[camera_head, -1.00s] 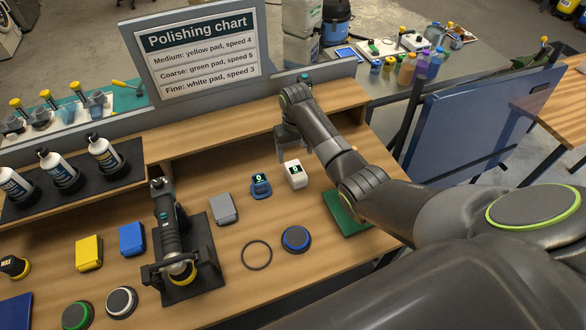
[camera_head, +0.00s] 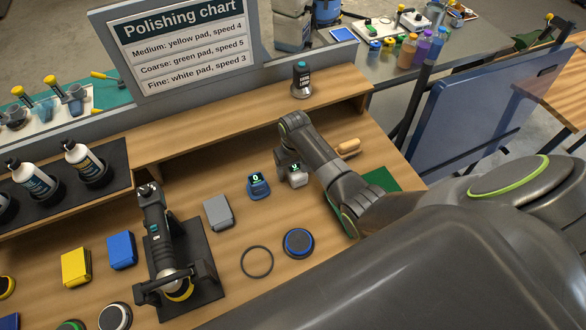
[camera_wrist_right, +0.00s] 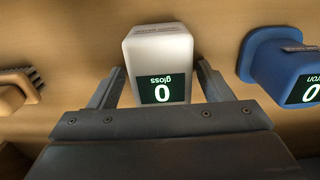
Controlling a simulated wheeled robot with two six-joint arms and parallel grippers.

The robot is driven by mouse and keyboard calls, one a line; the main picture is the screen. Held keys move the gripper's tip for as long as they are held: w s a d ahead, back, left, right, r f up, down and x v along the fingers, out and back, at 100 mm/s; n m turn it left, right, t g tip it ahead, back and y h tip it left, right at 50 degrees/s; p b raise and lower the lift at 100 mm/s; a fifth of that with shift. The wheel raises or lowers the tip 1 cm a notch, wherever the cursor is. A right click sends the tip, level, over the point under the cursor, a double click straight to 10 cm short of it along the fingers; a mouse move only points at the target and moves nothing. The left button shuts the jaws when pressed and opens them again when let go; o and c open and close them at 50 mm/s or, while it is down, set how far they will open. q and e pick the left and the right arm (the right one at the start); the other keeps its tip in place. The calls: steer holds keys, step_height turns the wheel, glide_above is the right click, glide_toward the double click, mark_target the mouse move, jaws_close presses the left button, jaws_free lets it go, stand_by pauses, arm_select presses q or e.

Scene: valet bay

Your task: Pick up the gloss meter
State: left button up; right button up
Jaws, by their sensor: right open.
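The gloss meter is a small white block with a dark display reading 0; it stands on the wooden bench in the head view (camera_head: 298,179), partly covered by my right gripper (camera_head: 290,166). In the right wrist view the gloss meter (camera_wrist_right: 160,52) shows the word "gloss" on its display. There my right gripper's two fingers (camera_wrist_right: 160,82) are apart, one on each side of the meter's lower end. Small gaps show between fingers and meter. My left gripper is out of view.
A blue meter (camera_head: 257,186) stands just left of the gloss meter, and a wooden-handled brush (camera_head: 348,148) lies to its right. A grey block (camera_head: 218,213), a polisher (camera_head: 160,240) and a blue-rimmed round pad (camera_head: 298,243) are nearby. A dark bottle (camera_head: 301,82) stands on the shelf behind.

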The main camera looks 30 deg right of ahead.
mark_target(295, 166)
steer(key=shift+s+a+r, duration=0.1)
steer(key=shift+s+r, duration=0.25)
steer(key=shift+s, duration=0.05)
steer(key=shift+s+a, duration=0.1)
steer(key=c, duration=0.5)
steer(key=shift+c, duration=1)
steer(key=c, duration=0.4)
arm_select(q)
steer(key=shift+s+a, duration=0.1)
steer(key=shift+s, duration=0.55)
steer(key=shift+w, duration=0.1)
arm_select(e)
steer(key=shift+w+r, duration=0.2)
steer(key=shift+r, duration=0.05)
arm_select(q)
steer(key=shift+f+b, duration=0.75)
arm_select(e)
step_height(295, 166, up, 9)
steer(key=shift+r, duration=0.2)
